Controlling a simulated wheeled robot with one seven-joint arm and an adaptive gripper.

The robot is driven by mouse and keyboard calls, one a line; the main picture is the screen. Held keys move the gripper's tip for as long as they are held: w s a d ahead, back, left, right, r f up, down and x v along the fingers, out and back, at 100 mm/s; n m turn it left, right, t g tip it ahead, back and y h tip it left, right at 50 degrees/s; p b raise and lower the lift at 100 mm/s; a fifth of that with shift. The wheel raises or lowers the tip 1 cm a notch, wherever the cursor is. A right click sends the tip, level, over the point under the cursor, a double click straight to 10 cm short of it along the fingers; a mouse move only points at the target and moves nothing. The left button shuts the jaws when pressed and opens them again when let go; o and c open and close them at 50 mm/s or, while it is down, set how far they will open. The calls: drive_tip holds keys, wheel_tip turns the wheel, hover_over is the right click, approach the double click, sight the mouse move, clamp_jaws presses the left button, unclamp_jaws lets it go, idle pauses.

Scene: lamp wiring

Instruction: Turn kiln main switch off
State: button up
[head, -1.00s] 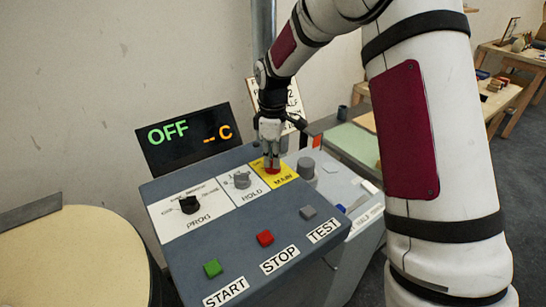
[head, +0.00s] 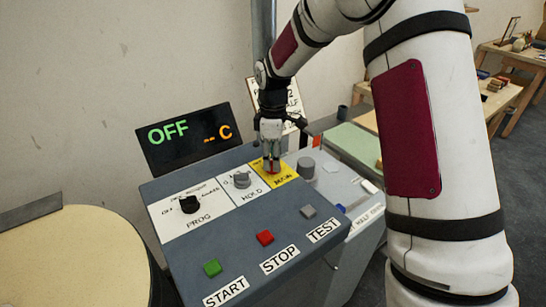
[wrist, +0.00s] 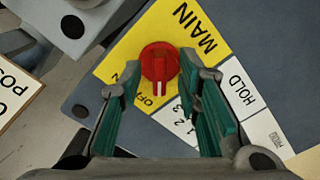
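The kiln main switch is a red knob (wrist: 159,63) on a yellow plate (wrist: 215,22) lettered MAIN. In the wrist view its white pointer marks face down the picture, towards the partly hidden OFF lettering. In the head view the knob (head: 273,169) is mostly hidden by the fingers. My gripper (wrist: 160,70) is open, with its green-lined fingers on either side of the knob and gaps between. In the head view my gripper (head: 272,166) is above the yellow plate. The display (head: 185,138) reads green OFF and orange "-- C".
The panel also has a black PROG knob (head: 189,204), a grey HOLD knob (head: 241,180), and green START (head: 212,268), red STOP (head: 265,237) and grey TEST (head: 307,211) buttons.

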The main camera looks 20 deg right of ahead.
wheel_tip(320, 180, up, 12)
idle(0.6)
drive_tip(key=s+r+m+t, duration=0.2)
drive_tip(key=s+r+m, duration=0.3)
drive_tip(key=s, duration=0.7)
drive_tip(key=s+r+m+t, duration=0.2)
drive_tip(key=s+r+m, duration=0.25)
drive_tip(key=s, duration=0.75)
drive_tip(key=s+f+m, duration=0.2)
drive_tip(key=s+m, duration=0.1)
drive_tip(key=s, duration=0.5)
drive_tip(key=shift+s+d+f+t, duration=0.25)
drive_tip(key=shift+d+f+t, duration=0.1)
drive_tip(key=shift+d+t, duration=0.05)
